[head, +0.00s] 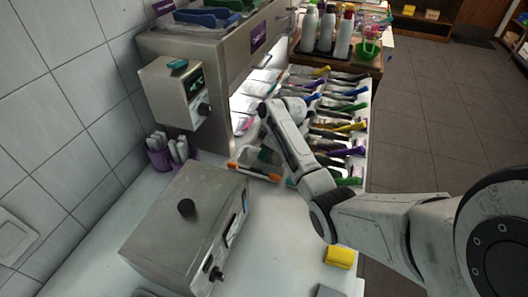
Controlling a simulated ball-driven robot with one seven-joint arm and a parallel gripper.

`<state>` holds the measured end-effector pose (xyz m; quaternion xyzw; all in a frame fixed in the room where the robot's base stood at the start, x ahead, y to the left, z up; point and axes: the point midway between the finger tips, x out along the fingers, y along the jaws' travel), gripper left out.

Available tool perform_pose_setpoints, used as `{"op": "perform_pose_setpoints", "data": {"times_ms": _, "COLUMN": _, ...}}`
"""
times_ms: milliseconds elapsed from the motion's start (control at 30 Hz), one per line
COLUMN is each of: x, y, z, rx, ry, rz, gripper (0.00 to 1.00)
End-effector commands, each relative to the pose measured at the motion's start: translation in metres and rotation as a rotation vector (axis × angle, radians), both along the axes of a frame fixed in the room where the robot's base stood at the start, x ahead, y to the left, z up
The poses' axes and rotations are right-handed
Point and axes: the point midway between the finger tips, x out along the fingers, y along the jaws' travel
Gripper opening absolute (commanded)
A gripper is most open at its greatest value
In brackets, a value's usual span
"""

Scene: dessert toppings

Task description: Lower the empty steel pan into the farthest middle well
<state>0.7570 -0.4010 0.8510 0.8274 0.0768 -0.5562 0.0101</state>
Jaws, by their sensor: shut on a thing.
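The topping station (366,132) holds rows of steel wells with coloured scoop handles sticking out. My arm reaches over its left side. My gripper (297,108) shows small at the arm's far end, over the wells toward the back. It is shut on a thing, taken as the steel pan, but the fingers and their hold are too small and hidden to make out. I cannot tell how high the pan is over the farthest middle well, which is partly hidden by my arm.
A steel box with a black knob (186,207) stands front left. A clear container with orange ends (262,156) lies beside my forearm. Bottles (325,32) stand behind the wells. A yellow sponge (339,257) lies at the front edge. The white counter (275,245) is mostly clear there.

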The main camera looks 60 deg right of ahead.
Motion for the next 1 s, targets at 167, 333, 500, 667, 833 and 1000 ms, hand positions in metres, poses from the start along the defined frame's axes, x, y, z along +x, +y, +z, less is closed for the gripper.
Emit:
{"op": "perform_pose_setpoints", "data": {"times_ms": 167, "x": 0.0002, "y": -0.0001, "z": -0.0011, "rx": 0.000, "ry": -0.001, "rz": 0.000, "gripper": 0.00}}
{"op": "perform_pose_setpoints", "data": {"times_ms": 333, "x": 0.0002, "y": 0.0000, "z": -0.0010, "rx": 0.000, "ry": -0.001, "rz": 0.001, "gripper": 0.00}}
{"op": "perform_pose_setpoints", "data": {"times_ms": 500, "x": 0.0004, "y": 0.0000, "z": -0.0006, "rx": 0.000, "ry": -0.001, "rz": 0.001, "gripper": 0.00}}
{"op": "perform_pose_setpoints", "data": {"times_ms": 667, "x": 0.0005, "y": 0.0002, "z": 0.0000, "rx": 0.000, "ry": -0.001, "rz": 0.001, "gripper": 0.00}}
{"op": "perform_pose_setpoints", "data": {"times_ms": 833, "x": 0.0005, "y": 0.0001, "z": -0.0008, "rx": 0.000, "ry": -0.001, "rz": 0.001, "gripper": 0.00}}
{"op": "perform_pose_setpoints", "data": {"times_ms": 1000, "x": 0.0004, "y": 0.0000, "z": -0.0008, "rx": 0.000, "ry": -0.001, "rz": 0.001, "gripper": 0.08}}
